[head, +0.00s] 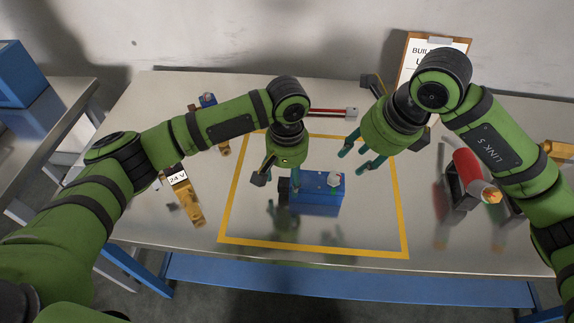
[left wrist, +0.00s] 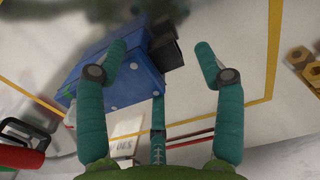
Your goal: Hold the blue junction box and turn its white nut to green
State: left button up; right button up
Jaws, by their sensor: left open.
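The blue junction box (head: 322,201) sits on the table inside the yellow outline. Its white nut (head: 333,179) is on top, towards its right end, and I cannot make out a green mark on it. My left gripper (head: 282,188) is open at the box's left end, pointing down. In the left wrist view, the box (left wrist: 112,88) lies partly behind one finger, and its black fitting (left wrist: 165,45) shows between the two open fingers. My right gripper (head: 353,160) hangs open and empty above and behind the box's right end.
A brass part with a "24 V" tag (head: 178,178) lies left of the outline. A red cylinder (head: 467,172) in a dark holder stands at the right. A red rod tool (head: 330,113) and a clipboard (head: 414,50) are at the back. The outline's front area is clear.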

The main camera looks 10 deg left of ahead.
aim_at(287, 182)
pick_arm(q)
jog(key=shift+f, duration=2.1)
jog(key=c, duration=1)
jog(key=o, duration=1.4)
jog(key=shift+o, duration=0.2)
jog(key=shift+r, duration=0.1)
